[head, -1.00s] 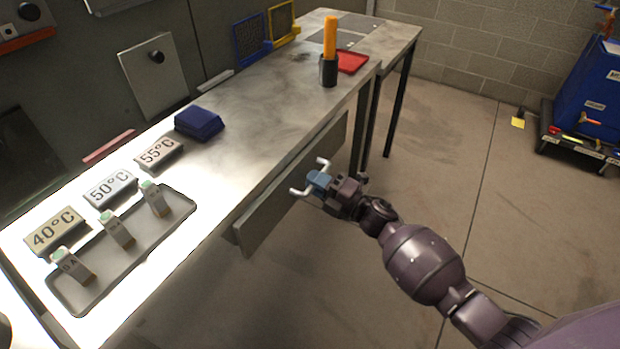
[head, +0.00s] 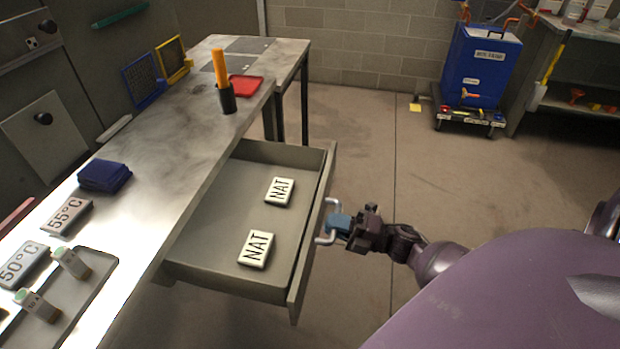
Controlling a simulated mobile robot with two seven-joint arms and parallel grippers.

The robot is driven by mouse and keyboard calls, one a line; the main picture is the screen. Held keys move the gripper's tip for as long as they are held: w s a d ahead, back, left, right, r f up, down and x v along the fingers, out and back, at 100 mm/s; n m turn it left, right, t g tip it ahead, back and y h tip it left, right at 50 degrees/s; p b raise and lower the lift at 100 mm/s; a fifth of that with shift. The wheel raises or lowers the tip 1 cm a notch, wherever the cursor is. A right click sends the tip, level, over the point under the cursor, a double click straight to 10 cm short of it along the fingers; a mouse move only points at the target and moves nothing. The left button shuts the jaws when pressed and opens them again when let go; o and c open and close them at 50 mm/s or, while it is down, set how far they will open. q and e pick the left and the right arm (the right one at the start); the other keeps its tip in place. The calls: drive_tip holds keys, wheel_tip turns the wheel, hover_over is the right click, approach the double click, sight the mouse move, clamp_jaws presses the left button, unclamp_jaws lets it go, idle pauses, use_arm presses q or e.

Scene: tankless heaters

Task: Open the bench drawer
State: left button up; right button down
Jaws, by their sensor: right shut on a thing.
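The bench drawer (head: 225,215) is pulled well out from the front of the steel bench (head: 165,140). Inside it lie two white blocks marked NAT, one nearer (head: 256,249) and one farther (head: 280,192). The drawer's pale bar handle (head: 328,238) is on the outer face of its front panel. My right gripper (head: 338,226) is shut on the handle, coming from the right. The middle of the handle is hidden by the blue fingers. My left gripper is not in view.
A blue bin on a trolley (head: 480,70) stands far right. Floor right of the drawer is clear.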

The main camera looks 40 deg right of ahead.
drive_tip(key=shift+r+v, duration=0.15)
drive_tip(key=shift+v, duration=0.55)
drive_tip(key=shift+r+v, duration=0.15)
drive_tip(key=shift+v, duration=0.6)
drive_tip(key=c, duration=1.1)
unclamp_jaws()
drive_tip(key=v, duration=1.1)
